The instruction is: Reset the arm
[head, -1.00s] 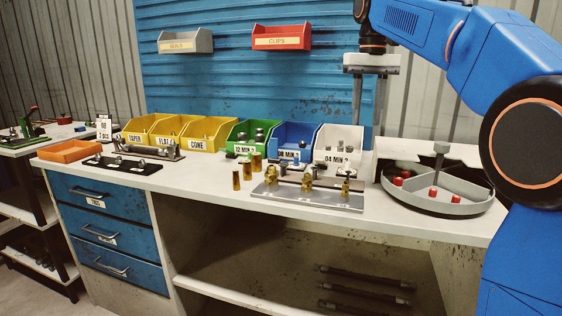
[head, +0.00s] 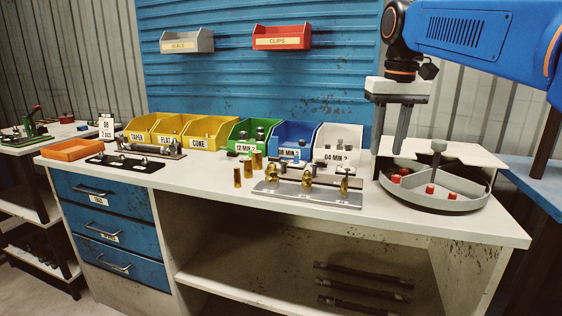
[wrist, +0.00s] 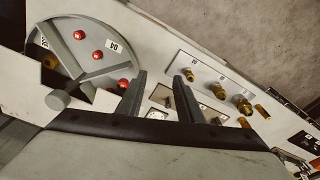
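My gripper (head: 390,130) is above the right part of the white bench, just left of the round divided tray. Its two grey fingers point down with a gap between them and nothing held. In the wrist view my gripper (wrist: 160,95) also shows two fingers spread apart and empty. My blue arm reaches in from the upper right. The task names no object apart from the arm.
The round grey tray (head: 432,208) holds several red pieces. A metal plate (head: 300,198) with brass fittings lies left of it. Yellow, green, blue and white bins line the back. An orange tray (head: 78,150) sits at the far left.

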